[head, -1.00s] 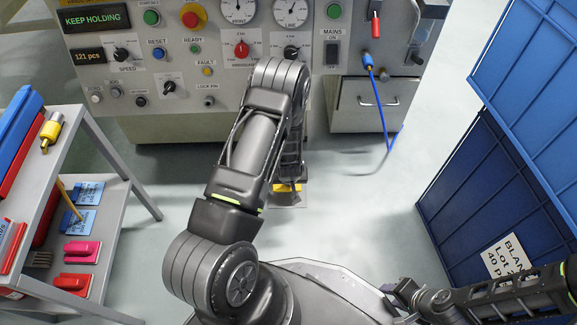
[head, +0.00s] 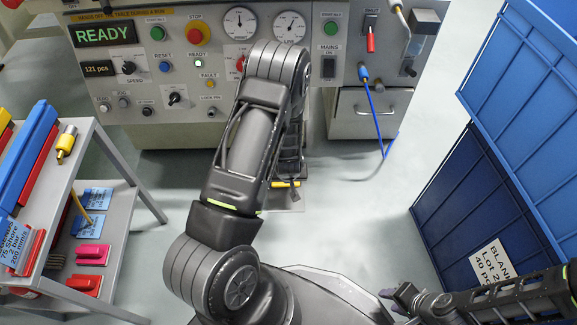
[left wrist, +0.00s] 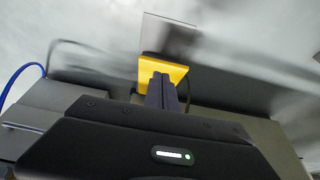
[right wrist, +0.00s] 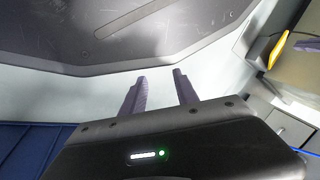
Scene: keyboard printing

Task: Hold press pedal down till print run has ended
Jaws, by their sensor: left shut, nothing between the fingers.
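The yellow press pedal (head: 284,184) is on the floor in front of the machine, partly hidden by my left arm in the head view. It also shows in the left wrist view (left wrist: 160,72). My left gripper (left wrist: 162,80) is shut and empty, its fingertips at the pedal; I cannot tell whether they press it. The machine display (head: 103,35) reads READY in green, and the counter (head: 98,69) reads 121 pcs. My right gripper (head: 390,299) is open and empty at the lower right, away from the pedal, as the right wrist view (right wrist: 158,76) shows.
The grey control panel (head: 215,80) spans the back. A shelf cart (head: 120,180) with coloured tools stands at left. Blue crates (head: 450,195) stand at right. A blue cable (head: 377,120) hangs before the drawer (head: 350,115). Floor between drawer and crates is clear.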

